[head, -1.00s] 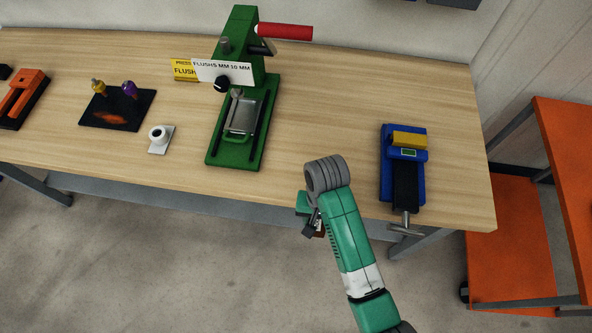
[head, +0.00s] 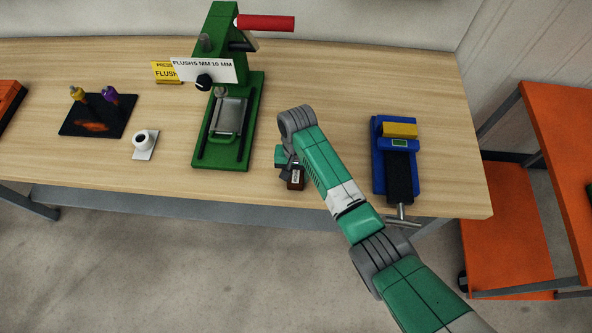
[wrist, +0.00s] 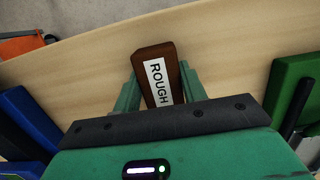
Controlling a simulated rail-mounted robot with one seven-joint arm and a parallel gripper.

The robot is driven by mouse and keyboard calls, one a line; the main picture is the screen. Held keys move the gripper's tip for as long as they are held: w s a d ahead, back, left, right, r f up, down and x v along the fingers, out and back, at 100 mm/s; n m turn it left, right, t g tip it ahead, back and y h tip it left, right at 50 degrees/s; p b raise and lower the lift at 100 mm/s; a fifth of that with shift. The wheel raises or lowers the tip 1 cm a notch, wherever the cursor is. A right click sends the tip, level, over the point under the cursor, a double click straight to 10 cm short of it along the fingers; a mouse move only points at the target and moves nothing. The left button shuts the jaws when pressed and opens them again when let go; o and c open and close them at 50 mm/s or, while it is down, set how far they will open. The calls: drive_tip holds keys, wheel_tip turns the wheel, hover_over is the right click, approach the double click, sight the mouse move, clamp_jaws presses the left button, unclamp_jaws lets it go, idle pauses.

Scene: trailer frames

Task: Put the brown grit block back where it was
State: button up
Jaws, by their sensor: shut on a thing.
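The brown grit block (wrist: 153,57) is between the two green fingers of my gripper (wrist: 156,92) in the wrist view. A white label on it reads "ROUGH". The gripper is shut on it. In the head view my gripper (head: 290,170) is over the front edge of the wooden bench (head: 330,90), between the green press and the blue vise. The block (head: 296,184) shows there as a small brown piece below the fingers, with a pale label. I cannot tell its exact height above the bench.
The green press (head: 240,110) with a red handle stands left of my gripper. The blue vise (head: 380,180) with a yellow block (head: 400,129) is to the right. An orange cart (head: 545,120) stands right.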

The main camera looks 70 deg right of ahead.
drive_tip(key=shift+r, duration=0.1)
drive_tip(key=o, duration=0.9)
drive_tip(key=shift+f, duration=0.2)
drive_tip(key=shift+o, duration=0.2)
wheel_tip(320, 180, up, 12)
drive_tip(key=d+p, duration=0.1)
drive_tip(key=shift+w+d+r, duration=0.15)
drive_tip(key=shift+w+d, duration=0.1)
drive_tip(key=shift+d, duration=0.15)
